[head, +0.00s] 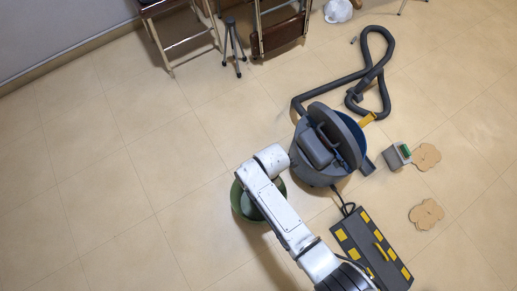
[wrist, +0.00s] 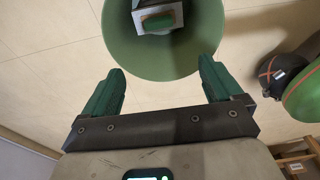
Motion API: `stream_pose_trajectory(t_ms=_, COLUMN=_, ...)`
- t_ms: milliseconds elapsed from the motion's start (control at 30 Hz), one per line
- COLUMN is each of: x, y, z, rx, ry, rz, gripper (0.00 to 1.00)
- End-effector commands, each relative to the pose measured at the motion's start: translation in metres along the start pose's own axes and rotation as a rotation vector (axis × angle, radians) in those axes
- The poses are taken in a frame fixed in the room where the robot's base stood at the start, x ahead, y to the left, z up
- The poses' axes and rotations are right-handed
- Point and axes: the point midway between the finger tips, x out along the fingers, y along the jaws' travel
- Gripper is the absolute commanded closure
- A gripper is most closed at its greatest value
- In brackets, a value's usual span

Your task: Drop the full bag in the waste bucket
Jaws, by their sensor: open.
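The green waste bucket (head: 238,203) stands on the floor left of the vacuum cleaner, partly hidden under my arm in the head view. In the wrist view the bucket (wrist: 135,55) opens just beyond my fingertips. A pale bag with a green block on it (wrist: 158,17) shows inside the bucket, cut off by the top edge of the picture. It looks apart from my fingers. My gripper (wrist: 162,72) is open and empty, its two green fingers spread at the near side of the bucket. In the head view my arm hides the gripper.
A grey vacuum cleaner (head: 315,150) with a hose (head: 330,88) stands right of the bucket. A similar grey piece with green (head: 397,155), two brown flat patches (head: 427,214) and a yellow-marked dark case (head: 365,245) lie further right. Floor left is clear.

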Motion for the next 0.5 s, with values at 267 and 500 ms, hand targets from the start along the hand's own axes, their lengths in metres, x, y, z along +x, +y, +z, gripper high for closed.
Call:
stream_pose_trajectory(t_ms=267, x=-0.055, y=0.001, z=0.000, rx=0.001, ry=0.000, rz=0.004, gripper=0.07)
stream_pose_trajectory(t_ms=500, x=-0.091, y=0.001, z=0.000, rx=0.000, ry=0.000, rz=0.004, gripper=0.07)
